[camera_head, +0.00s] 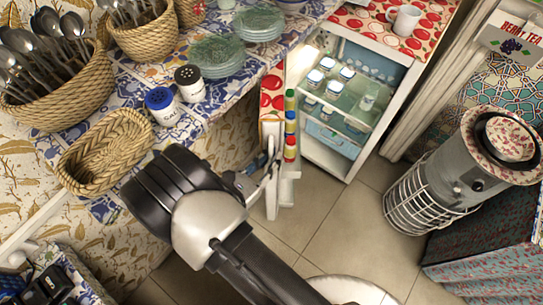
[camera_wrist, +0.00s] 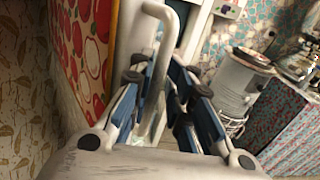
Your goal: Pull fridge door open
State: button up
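The fridge (camera_head: 345,110) stands open at the top centre of the head view, its lit shelves in sight. Its door (camera_head: 290,150) is swung out to the left, seen nearly edge-on, with colourful items along its inner side. In the wrist view, the door's red-patterned outer face (camera_wrist: 88,40) is at the left. The grey bar handle (camera_wrist: 163,25) runs down between the fingers of my gripper (camera_wrist: 160,95). The blue-padded fingers look apart, with a gap beside the handle. In the head view, my gripper (camera_head: 262,168) is at the door's outer side, partly hidden by my arm.
A counter with baskets (camera_head: 105,155), salt and pepper shakers (camera_head: 160,105) and stacked plates (camera_head: 215,55) lies left of the door. A grey cylindrical heater-like unit (camera_head: 465,165) with a wire cage stands at the right. The tiled floor (camera_head: 330,220) before the fridge is clear.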

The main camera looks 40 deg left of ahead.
jog(key=shift+a+r, duration=0.1)
jog(key=shift+s, duration=0.15)
jog(key=s, duration=1.1)
jog(key=shift+s+a, duration=0.3)
jog(key=shift+s, duration=0.05)
jog(key=shift+c, duration=0.5)
